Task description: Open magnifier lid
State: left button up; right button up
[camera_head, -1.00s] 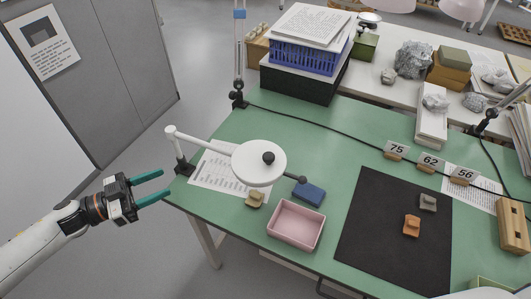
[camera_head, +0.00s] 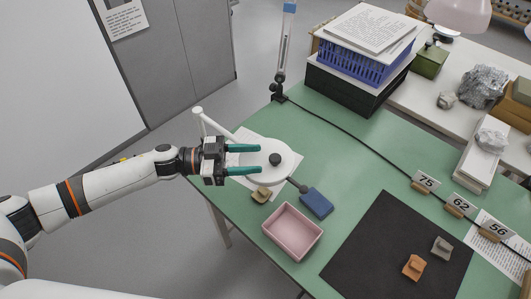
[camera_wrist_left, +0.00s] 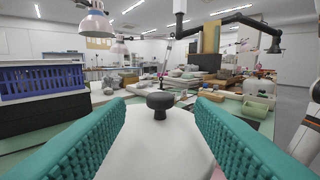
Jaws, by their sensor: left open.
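The magnifier lid is a round white disc (camera_head: 284,170) with a dark knob (camera_head: 275,159) at its middle. It is closed, on a white arm clamped at the table's left edge. My left gripper (camera_head: 259,160) is open, its two teal fingers reaching over the lid from the left. The tips end just short of the knob in the head view. In the left wrist view the knob (camera_wrist_left: 160,105) stands ahead, centred between the fingers, and the white lid (camera_wrist_left: 155,145) fills the space below. My right gripper is not in view.
A blue block (camera_head: 316,203), a tan sherd (camera_head: 261,194) and a pink tray (camera_head: 292,232) lie near the lid. A black mat (camera_head: 385,250) holds an orange sherd (camera_head: 413,267) and a grey-green sherd (camera_head: 442,247). A blue basket (camera_head: 362,62) stands at the back.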

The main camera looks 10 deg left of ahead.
aim_at(265, 165)
pick_arm(q)
jog(key=shift+w+d, duration=0.2)
jog(key=shift+d, duration=0.75)
jog(key=shift+w+d, duration=0.15)
jog(key=shift+d, duration=0.75)
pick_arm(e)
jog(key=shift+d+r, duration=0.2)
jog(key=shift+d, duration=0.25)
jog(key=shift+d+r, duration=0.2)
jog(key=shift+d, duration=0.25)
pick_arm(q)
grip_shut()
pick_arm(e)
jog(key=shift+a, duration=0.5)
